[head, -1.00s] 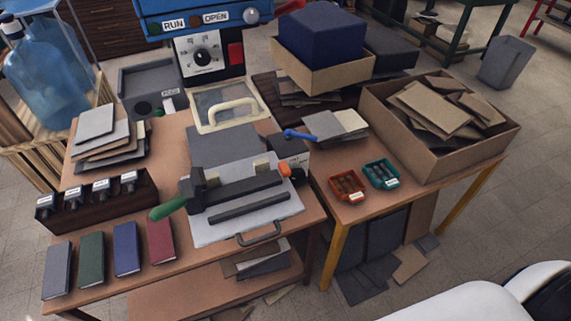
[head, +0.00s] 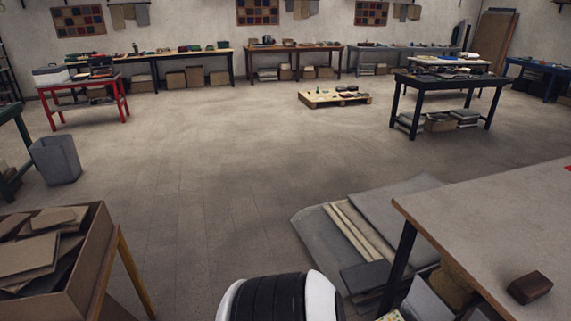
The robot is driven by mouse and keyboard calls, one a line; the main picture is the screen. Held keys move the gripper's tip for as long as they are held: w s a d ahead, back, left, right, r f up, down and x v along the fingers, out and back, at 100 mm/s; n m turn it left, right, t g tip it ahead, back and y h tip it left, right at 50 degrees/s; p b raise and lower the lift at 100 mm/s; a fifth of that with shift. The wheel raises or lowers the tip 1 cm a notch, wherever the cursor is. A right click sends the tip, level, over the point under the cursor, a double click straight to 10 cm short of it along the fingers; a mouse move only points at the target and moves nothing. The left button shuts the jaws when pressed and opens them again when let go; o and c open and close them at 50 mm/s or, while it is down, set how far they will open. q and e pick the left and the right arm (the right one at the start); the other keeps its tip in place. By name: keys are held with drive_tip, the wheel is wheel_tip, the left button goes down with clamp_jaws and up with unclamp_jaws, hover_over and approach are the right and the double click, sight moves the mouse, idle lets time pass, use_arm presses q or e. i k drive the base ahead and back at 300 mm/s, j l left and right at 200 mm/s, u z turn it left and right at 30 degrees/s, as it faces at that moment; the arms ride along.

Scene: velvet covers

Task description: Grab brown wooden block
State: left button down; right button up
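A small dark brown wooden block (head: 530,287) lies on the light tan tabletop (head: 470,225) at the lower right of the head view. It lies near the table's front edge, with nothing touching it. Neither of my grippers shows in the view. A white and black part of my own body is at the bottom centre, well to the left of the block.
A cardboard box of board scraps (head: 90,262) stands at the lower left. Flat grey sheets (head: 340,240) lie on the floor beside the tan table. A grey bin (head: 55,159) stands at left. A low pallet (head: 334,98) sits farther back. The middle floor is clear.

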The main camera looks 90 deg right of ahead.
sight(529, 288)
drive_tip(key=z, duration=4.5)
